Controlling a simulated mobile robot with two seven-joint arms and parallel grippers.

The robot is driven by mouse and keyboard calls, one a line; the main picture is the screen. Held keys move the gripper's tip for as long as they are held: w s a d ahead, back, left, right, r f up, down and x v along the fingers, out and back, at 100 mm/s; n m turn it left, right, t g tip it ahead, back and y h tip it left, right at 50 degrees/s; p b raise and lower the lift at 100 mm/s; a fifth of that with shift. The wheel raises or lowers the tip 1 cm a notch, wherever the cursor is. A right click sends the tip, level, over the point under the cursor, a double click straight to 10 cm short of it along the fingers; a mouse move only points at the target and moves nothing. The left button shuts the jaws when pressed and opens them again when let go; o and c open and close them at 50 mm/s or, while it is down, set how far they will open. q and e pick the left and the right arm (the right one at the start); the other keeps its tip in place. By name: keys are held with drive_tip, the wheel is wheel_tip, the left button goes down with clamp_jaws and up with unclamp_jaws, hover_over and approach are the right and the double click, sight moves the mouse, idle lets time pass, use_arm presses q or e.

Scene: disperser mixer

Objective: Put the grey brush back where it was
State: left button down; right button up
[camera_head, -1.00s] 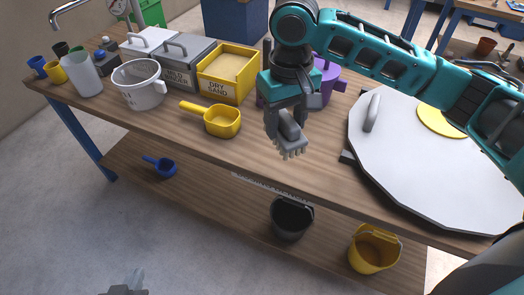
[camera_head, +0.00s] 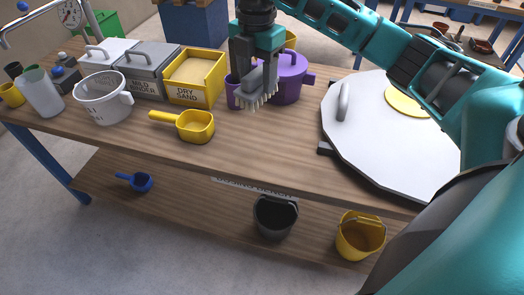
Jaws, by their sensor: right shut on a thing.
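My right gripper (camera_head: 257,72) is shut on the grey brush (camera_head: 258,92), whose pale bristles point down. It holds the brush above the wooden table, in front of the purple pots. The bristles appear to be near the tabletop, but I cannot tell whether they touch it. The gripper hides part of the brush and part of the purple pot behind it. My left gripper is not in view.
The yellow scoop (camera_head: 196,127) and the dry sand box (camera_head: 186,92) are left of the brush. A purple pot (camera_head: 290,78) stands close behind. A large white lid (camera_head: 390,150) lies to the right. The wooden tabletop (camera_head: 260,150) is bare in front.

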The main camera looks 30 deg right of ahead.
drive_tip(key=n, duration=0.1)
drive_tip(key=d+n, duration=0.1)
drive_tip(key=n, duration=0.1)
drive_tip(key=shift+w+d+r, duration=0.25)
drive_tip(key=shift+w, duration=0.05)
drive_tip(key=shift+d+f+n, duration=0.1)
drive_tip(key=shift+n, duration=0.3)
wheel_tip(320, 180, down, 20)
drive_tip(key=shift+r+b, duration=0.1)
drive_tip(key=shift+b, duration=1.05)
drive_tip(key=o, duration=1.1)
